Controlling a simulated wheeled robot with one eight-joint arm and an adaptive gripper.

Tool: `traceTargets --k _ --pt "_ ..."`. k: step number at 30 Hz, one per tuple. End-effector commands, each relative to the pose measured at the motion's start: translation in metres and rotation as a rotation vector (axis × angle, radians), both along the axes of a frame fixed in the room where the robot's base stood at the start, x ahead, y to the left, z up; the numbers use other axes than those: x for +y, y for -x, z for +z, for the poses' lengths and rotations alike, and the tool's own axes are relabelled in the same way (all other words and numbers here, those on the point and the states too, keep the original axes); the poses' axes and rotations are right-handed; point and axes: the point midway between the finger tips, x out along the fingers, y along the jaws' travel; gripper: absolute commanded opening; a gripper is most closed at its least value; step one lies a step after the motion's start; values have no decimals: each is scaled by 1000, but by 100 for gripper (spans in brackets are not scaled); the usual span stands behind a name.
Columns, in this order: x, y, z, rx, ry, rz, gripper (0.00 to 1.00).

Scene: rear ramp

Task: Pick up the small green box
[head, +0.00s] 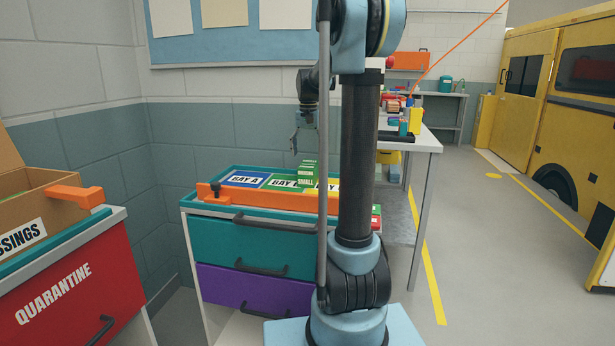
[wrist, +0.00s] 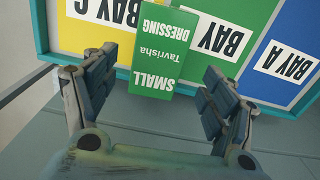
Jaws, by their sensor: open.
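The small green box (head: 307,172), labelled "SMALL DRESSING Tavrisha", stands on the tray of coloured bays, near the green Bay B and yellow Bay C. In the wrist view the green box (wrist: 160,48) appears upside down, ahead of and between my two spread fingers. My gripper (head: 296,143) is open and empty, hanging above and slightly left of the box in the head view. In the wrist view, my gripper (wrist: 160,78) shows clear space on both sides of the box; contact is not visible.
The teal-rimmed tray (head: 190,200) tops a drawer unit (head: 250,248), with an orange bar (head: 270,200) along its front. A red quarantine cabinet (head: 80,295) with a cardboard box (head: 50,190) is at left. A cluttered bench (head: 425,140) stands behind my arm. Open floor lies right.

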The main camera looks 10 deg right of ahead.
Motion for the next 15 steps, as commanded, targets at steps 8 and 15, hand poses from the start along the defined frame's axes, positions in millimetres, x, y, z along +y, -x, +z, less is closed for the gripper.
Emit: traceTargets --k 8,15 --pt "0 1 -16 0 0 0 78" --pt "-1 3 -47 0 0 0 78"
